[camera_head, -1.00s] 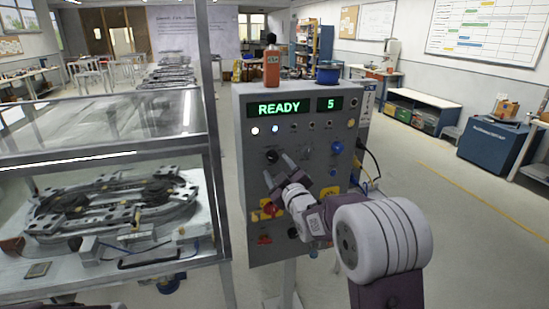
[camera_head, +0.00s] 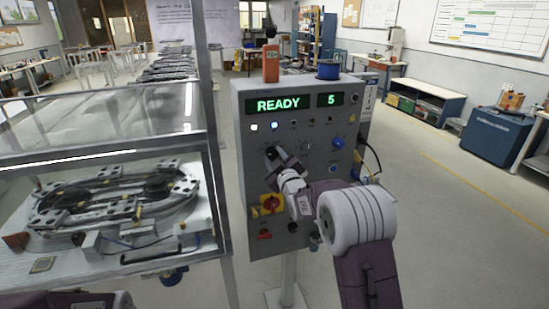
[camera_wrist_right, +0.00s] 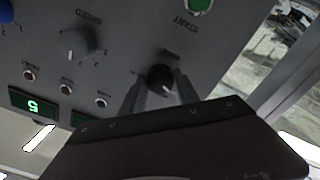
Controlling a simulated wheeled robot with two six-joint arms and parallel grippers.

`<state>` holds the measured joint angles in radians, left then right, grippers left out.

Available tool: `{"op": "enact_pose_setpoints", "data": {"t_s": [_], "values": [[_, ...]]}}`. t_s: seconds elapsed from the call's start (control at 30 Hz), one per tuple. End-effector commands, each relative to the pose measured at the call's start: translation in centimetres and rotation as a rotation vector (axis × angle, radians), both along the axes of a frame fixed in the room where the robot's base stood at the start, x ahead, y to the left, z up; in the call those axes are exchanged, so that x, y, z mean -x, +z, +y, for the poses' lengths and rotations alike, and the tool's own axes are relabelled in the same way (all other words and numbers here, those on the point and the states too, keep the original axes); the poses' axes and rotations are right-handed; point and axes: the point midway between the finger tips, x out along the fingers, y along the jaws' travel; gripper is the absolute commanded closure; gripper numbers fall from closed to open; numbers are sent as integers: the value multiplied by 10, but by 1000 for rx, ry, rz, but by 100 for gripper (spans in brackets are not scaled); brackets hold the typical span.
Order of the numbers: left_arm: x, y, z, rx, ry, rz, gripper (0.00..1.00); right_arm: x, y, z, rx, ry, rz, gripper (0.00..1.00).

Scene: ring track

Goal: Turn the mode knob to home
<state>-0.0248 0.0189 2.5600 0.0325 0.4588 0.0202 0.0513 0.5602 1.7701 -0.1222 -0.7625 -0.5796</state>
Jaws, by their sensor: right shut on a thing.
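The control panel (camera_head: 310,215) is a grey box on a post. Its mode knob (camera_wrist_right: 159,77) is small, round and black, with a white pointer mark; in the right wrist view the mark points down and slightly right. In the head view the knob (camera_head: 270,152) is at the panel's upper left, partly covered by my gripper. My right gripper (camera_wrist_right: 160,84) is shut on the knob, one finger on each side; it also shows in the head view (camera_head: 277,156). The position lettering around the knob is too small to read. My left gripper is out of view.
The panel display (camera_head: 279,105) reads READY and 5. A grey speed knob (camera_wrist_right: 77,42) and a green button (camera_wrist_right: 199,4) are near the mode knob. A red-and-yellow switch (camera_head: 270,205) sits lower. A glass-covered track case (camera_head: 105,150) stands left.

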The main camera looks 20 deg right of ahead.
Motion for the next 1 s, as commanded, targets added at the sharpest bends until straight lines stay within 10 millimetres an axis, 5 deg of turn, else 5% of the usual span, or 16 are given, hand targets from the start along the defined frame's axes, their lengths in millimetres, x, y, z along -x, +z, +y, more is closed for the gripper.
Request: {"op": "enact_pose_setpoints", "data": {"t_s": [1.0], "values": [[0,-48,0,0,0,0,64,0,1,0,-658,2,18,100]]}}
